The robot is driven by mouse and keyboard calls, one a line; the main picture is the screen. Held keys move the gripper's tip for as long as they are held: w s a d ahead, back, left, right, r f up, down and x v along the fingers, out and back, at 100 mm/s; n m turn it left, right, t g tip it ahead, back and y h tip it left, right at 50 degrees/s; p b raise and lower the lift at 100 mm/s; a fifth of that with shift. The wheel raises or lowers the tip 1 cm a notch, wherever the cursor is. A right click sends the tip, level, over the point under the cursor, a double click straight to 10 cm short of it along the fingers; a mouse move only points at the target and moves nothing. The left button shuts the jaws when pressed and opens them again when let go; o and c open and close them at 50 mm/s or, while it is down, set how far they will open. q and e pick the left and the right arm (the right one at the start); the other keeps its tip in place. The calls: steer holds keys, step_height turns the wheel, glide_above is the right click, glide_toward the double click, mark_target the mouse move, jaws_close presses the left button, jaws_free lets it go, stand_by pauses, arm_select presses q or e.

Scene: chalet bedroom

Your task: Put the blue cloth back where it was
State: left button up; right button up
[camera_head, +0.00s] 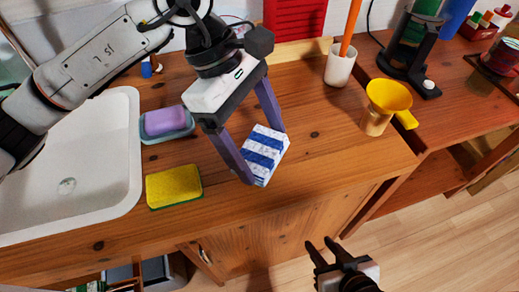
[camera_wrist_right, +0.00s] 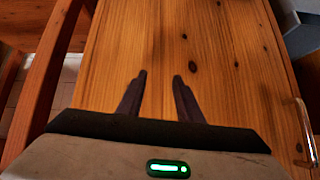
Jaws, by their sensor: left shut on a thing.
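The blue cloth (camera_head: 263,158) is a folded bundle with blue and white stripes, just above or on the wooden counter's front part; I cannot tell whether it touches the wood. My left gripper (camera_head: 265,153) comes down from above and is shut on it, one finger on each side. My right gripper (camera_head: 323,247) is low in front of the counter, empty, with its fingers apart. In the right wrist view its fingers (camera_wrist_right: 158,95) point at the wooden cabinet front.
A yellow sponge (camera_head: 174,186) and a purple soap in a dish (camera_head: 166,123) lie left of the cloth, beside the white sink (camera_head: 125,150). A white cup (camera_head: 340,66) and a yellow funnel (camera_head: 389,97) stand at the right. The counter (camera_head: 325,140) between is clear.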

mark_target(256, 147)
arm_select(q)
steer(key=shift+f, duration=1.6)
steer(key=o, duration=1.1)
steer(key=shift+r, duration=0.1)
steer(key=shift+r, duration=0.25)
steer(key=v, duration=1.1)
steer(key=shift+a+r, duration=0.2)
steer(key=shift+r, duration=0.1)
